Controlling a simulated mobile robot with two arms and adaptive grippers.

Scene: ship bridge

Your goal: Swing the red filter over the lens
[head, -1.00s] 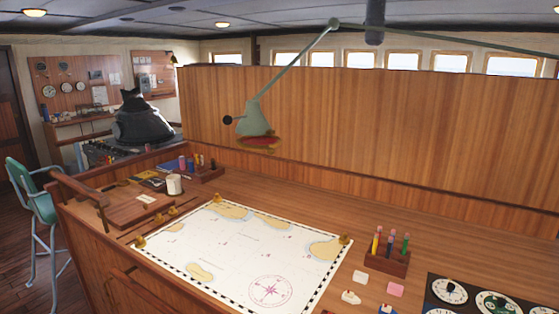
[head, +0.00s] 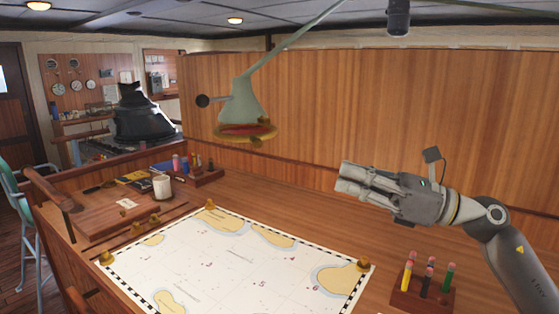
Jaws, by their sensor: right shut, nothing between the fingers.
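A grey-green chart lamp (head: 240,103) hangs on a jointed arm over the chart table, its head pointing down. A red filter (head: 243,130) with a brass rim shows at the lamp's lower edge. The lens is hidden from this angle, so I cannot tell how the filter lies against it. A dark round knob (head: 203,101) sticks out on the lamp's left side. My right gripper (head: 346,180) is shut and empty, to the right of the lamp and lower in the picture, pointing left and apart from it. My left gripper is not in view.
A chart (head: 230,262) with brass weights lies on the table below the lamp. A pencil block (head: 421,293) stands below my right arm. A white mug (head: 162,186) stands at the left. A wooden partition (head: 400,110) rises behind the lamp.

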